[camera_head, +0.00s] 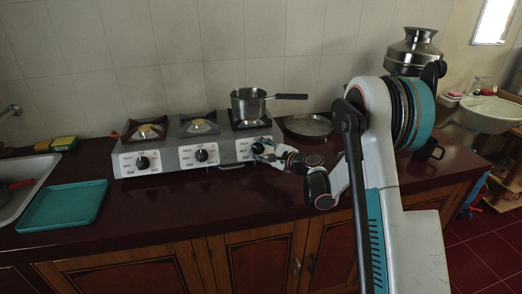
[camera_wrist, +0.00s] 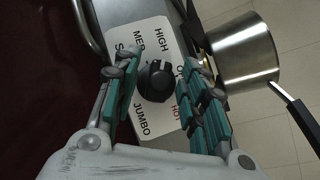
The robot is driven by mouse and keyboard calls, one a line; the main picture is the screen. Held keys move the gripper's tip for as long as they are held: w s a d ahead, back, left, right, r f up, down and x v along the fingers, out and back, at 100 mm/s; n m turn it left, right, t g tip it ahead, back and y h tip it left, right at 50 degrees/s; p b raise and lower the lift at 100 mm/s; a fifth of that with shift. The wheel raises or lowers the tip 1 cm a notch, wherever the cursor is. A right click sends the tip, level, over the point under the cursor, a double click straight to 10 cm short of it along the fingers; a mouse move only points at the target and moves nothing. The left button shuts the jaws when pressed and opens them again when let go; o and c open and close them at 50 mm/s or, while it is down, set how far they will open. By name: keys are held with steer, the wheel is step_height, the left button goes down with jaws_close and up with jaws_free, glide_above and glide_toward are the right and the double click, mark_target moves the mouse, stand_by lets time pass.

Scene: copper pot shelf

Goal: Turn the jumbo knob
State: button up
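The jumbo knob (camera_wrist: 154,81) is round and black with a raised grip. It sits on a white plate marked JUMBO, HIGH and MED in the wrist view. This is the rightmost knob of the grey stove (camera_head: 170,158), mostly hidden behind my gripper (camera_head: 263,150) in the head view. Narrow gaps show between the knob and the fingers; contact cannot be told for sure. Nothing is held.
A steel saucepan (camera_head: 249,105) stands on the right burner, its handle pointing right. A round pan (camera_head: 308,126) lies right of the stove. Two other knobs, at the left (camera_head: 143,162) and middle (camera_head: 202,155), are clear. A teal tray (camera_head: 62,206) lies at left.

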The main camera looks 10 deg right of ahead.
steer(key=v, duration=1.2)
steer(key=shift+a, duration=0.1)
steer(key=s+a+r+n+g+h, duration=0.2)
steer(key=s+a+r+n, duration=0.25)
steer(key=s, duration=0.25)
steer(key=s+a+r+n+g+h, duration=0.1)
steer(key=s+a+r+n+g, duration=0.2)
steer(key=s+a+r+n, duration=0.25)
steer(key=s+d+f+n+h, duration=0.1)
steer(key=s+n, duration=0.4)
steer(key=s, duration=0.7)
steer(key=s+d+f+n+g+h, duration=0.1)
steer(key=s+n+h, duration=0.3)
steer(key=s, duration=0.8)
steer(key=shift+d+f+n+g, duration=0.15)
steer(key=shift+d+n+g, duration=0.15)
steer(key=shift+d+n, duration=0.3)
